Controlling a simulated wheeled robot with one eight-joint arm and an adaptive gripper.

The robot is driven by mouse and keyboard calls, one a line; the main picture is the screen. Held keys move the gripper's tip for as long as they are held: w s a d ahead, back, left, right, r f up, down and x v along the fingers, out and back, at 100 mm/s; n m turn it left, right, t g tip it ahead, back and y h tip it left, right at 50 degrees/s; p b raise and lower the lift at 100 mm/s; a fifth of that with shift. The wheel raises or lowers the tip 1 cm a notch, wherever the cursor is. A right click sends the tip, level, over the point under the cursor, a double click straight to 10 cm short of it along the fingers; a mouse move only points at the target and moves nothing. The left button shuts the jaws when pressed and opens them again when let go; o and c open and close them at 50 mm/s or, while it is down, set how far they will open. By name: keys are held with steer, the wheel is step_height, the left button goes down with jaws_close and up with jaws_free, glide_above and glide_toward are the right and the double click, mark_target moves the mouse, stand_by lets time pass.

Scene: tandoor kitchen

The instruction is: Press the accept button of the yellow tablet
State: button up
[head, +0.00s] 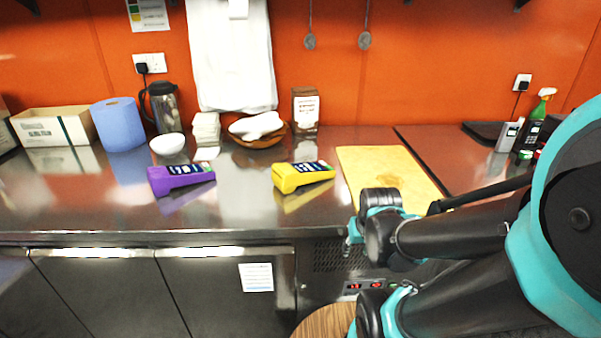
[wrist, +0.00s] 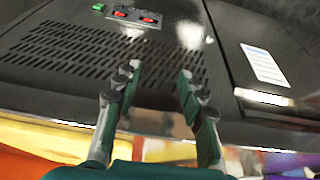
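The yellow tablet (head: 288,180) is a chunky card-terminal shape lying on the steel counter, left of the cutting board, with a dark screen and small keys on top. Its accept button is too small to tell in the head view. A similar purple tablet (head: 172,184) lies to its left. My gripper (wrist: 155,75) is open and empty in the wrist view, its two fingers apart in front of the vented cabinet front. In the head view my arm's end is at the counter's front edge, right of and nearer than the yellow tablet, not touching it.
A wooden board (head: 400,168) lies right of the yellow tablet. Behind stand a brown carton (head: 305,108), a basket (head: 258,140), a white bowl (head: 167,144) and a blue roll (head: 118,124). A round wooden top (head: 322,322) is below the counter. The counter before the tablets is clear.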

jaws_close()
stand_by(1.4)
